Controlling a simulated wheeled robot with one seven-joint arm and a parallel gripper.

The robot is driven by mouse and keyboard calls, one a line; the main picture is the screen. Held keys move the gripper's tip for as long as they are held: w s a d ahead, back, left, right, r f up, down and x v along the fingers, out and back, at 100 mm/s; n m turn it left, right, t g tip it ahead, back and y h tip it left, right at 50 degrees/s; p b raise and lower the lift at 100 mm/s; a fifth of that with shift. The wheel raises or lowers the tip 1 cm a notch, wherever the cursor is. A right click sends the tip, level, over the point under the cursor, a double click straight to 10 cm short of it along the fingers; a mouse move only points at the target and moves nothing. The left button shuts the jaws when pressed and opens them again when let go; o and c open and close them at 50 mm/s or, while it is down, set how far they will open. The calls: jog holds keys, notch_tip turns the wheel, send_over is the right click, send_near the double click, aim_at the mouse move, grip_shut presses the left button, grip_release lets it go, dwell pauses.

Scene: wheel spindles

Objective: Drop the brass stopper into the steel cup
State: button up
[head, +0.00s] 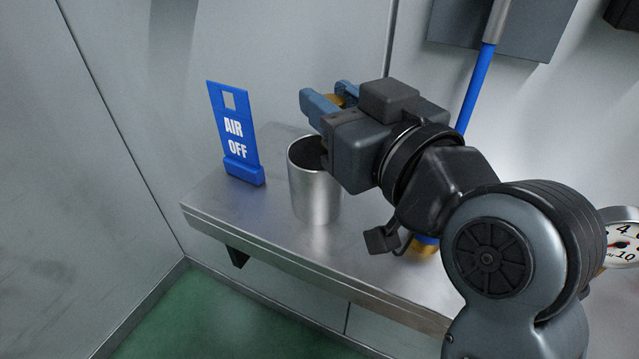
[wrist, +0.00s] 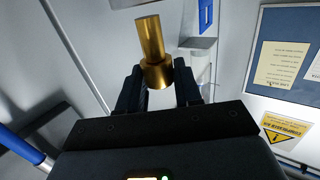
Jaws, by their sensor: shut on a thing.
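The steel cup (head: 315,190) stands upright and open-topped on the metal shelf in the head view. In the wrist view the stopper (wrist: 153,50) is a brass cylinder with a wider lower part, held between the dark fingertips (wrist: 160,88). I cannot tell whether the stopper is directly over the cup.
A blue "AIR OFF" sign (head: 235,135) stands left of the cup on the metal shelf (head: 270,235). A blue pipe (head: 476,88) rises behind my arm, and a gauge (head: 622,238) is at the right. The shelf's front left is clear.

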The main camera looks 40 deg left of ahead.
jog(key=shift+f+b, duration=1.2)
jog(key=shift+f, duration=0.75)
jog(key=o, duration=1.1)
jog(key=shift+o, duration=0.2)
jog(key=b+v, duration=0.1)
jog(key=v, duration=0.7)
